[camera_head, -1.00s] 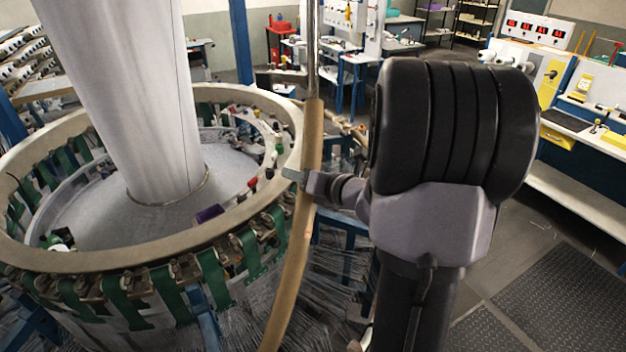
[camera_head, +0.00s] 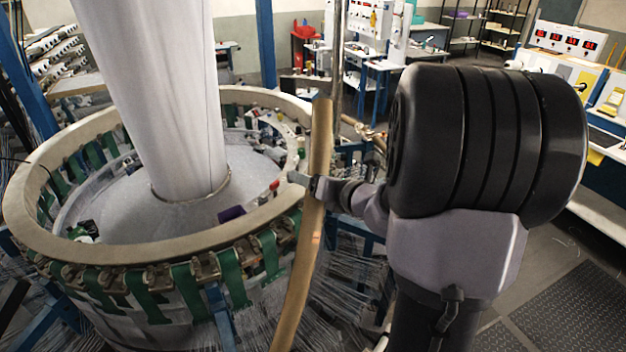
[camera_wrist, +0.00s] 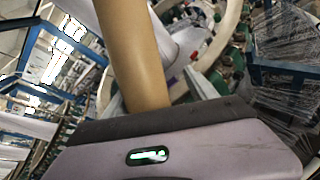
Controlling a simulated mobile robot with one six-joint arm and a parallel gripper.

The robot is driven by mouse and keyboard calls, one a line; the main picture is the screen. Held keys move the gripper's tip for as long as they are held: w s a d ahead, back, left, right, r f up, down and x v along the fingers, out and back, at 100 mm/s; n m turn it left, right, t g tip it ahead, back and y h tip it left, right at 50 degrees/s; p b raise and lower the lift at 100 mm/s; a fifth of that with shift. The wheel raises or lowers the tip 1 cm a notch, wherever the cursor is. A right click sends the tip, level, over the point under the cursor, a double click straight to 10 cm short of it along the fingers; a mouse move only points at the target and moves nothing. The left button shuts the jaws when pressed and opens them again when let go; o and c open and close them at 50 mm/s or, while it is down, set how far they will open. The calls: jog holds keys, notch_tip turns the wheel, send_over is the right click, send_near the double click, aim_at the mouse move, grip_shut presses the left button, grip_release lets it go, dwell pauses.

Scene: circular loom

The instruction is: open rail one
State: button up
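Rail one, a tan curved bar (camera_head: 317,150), stands beside the right side of the loom ring. Its upper end is a little left of a thin metal post. My gripper (camera_head: 309,184) is at the upper part of the bar, with a pale fingertip showing on its left side. In the wrist view the bar (camera_wrist: 135,55) runs down between the fingers. One finger (camera_wrist: 204,84) is right of the bar, with a gap between them. The other side is mostly hidden by the bar. The gripper looks open around the bar.
The round loom ring (camera_head: 105,255) with green straps is close on the left. The metal post (camera_head: 338,60) and another tan rod (camera_head: 362,128) are just behind the bar. Blue frame parts and fine threads (camera_head: 345,285) are below. Floor (camera_head: 560,255) shows at right.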

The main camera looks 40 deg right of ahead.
jog(key=d+v, duration=0.1)
jog(key=v, duration=1.6)
jog(key=shift+s+a+p, duration=0.2)
jog(key=shift+a+p, duration=0.15)
jog(key=shift+a, duration=0.15)
jog(key=shift+r, duration=0.1)
